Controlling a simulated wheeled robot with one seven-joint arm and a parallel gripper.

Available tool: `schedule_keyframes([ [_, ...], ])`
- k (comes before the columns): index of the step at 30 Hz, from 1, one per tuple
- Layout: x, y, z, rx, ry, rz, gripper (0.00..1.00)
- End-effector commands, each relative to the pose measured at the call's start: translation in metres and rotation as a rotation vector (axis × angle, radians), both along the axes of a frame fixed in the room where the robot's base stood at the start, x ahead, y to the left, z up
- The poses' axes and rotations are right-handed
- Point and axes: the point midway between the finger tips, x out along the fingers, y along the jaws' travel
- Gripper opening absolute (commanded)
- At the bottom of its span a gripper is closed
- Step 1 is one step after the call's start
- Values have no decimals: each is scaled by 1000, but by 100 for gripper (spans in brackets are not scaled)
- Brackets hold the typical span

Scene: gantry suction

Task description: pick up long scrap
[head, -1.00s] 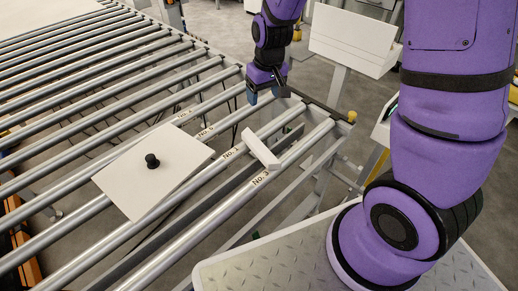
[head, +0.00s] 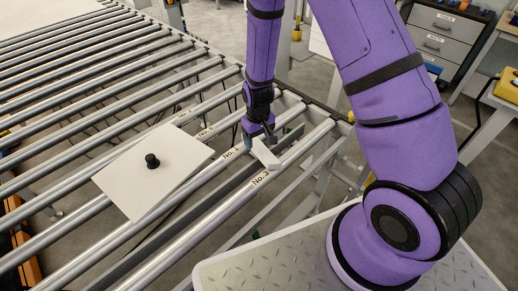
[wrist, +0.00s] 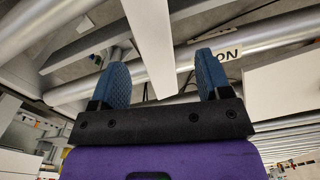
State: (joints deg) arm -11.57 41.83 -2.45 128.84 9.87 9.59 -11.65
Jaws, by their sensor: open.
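The long scrap (head: 266,155) is a narrow white bar lying across the rollers near the front right edge of the conveyor. My gripper (head: 257,142) is right above its far end, fingers pointing down. In the wrist view the scrap (wrist: 151,45) shows as a long white strip running down between the two blue fingertips, with space on both sides. The gripper also shows there, open and empty (wrist: 161,68). In the head view the gripper hides the scrap's far end. I cannot tell whether the fingertips reach below its top.
A square white panel (head: 135,181) with a black knob (head: 152,161) lies on the rollers to the left. Metal rollers (head: 95,212) with numbered labels surround the scrap, with open gaps between them. A tread-plate surface (head: 275,262) is at the front.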

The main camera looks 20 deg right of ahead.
Motion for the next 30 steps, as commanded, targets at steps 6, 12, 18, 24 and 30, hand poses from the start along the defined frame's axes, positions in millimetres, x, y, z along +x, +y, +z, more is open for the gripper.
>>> schedule_keyframes([
  [6,2,-1,-12,0,0,-1,71],
  [12,5,-5,-38,0,2,0,71],
  [18,6,-4,-54,0,-1,-1,71],
  [24,6,-4,-55,0,-2,-1,71],
  [30,6,-4,-55,0,-2,0,41],
])
